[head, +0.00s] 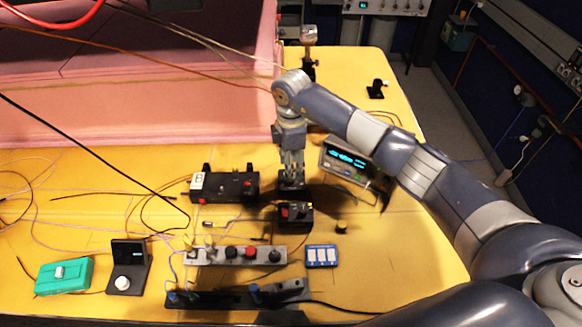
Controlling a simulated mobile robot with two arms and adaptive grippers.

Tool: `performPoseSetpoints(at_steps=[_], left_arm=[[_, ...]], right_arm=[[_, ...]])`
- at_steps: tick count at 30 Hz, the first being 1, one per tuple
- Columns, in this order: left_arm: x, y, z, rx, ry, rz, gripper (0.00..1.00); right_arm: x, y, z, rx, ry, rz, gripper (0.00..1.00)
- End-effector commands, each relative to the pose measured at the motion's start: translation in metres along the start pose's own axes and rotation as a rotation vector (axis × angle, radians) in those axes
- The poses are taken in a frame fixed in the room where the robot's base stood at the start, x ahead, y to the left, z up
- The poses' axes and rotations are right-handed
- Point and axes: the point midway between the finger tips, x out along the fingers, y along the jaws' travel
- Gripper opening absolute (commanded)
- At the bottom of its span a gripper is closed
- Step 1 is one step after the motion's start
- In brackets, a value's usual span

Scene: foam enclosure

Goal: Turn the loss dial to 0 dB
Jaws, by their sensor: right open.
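No dial here can be read as marked in dB, so I cannot tell for certain which one is the loss dial. A small black box with a round white knob (123,283) and a small upright dark panel (128,252) stands at the front left; its markings are too small to read. My right gripper (291,176) points down at the middle of the table, open, just above or around a small black block (291,192); contact is unclear. It is well away from the white knob. My left gripper is not in view.
A black box with a red button (225,187) and a display instrument (348,160) flank the gripper. A knobbed grey strip (235,255), blue-white block (321,256) and green box (64,276) stand in front. Loose cables cross the left; pink foam (130,90) rises behind.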

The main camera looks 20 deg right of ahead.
Motion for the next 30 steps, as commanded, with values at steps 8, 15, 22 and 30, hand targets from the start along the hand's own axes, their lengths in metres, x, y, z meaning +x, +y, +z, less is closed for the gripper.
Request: performPoseSetpoints(at_steps=[8,15,22,30], left_arm=[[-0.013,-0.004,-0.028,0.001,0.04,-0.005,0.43],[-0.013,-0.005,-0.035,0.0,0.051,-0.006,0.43],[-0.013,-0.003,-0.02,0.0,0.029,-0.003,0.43],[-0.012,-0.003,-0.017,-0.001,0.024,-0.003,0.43]], right_arm=[[0.035,0.0,0.0,0.0,-0.001,-0.001,0.43],[0.041,0.0,0.0,0.0,-0.001,0.001,0.43],[0.041,0.0,0.0,0.0,-0.001,0.001,0.18],[0.041,0.0,0.0,-0.002,-0.001,0.001,0.0]])
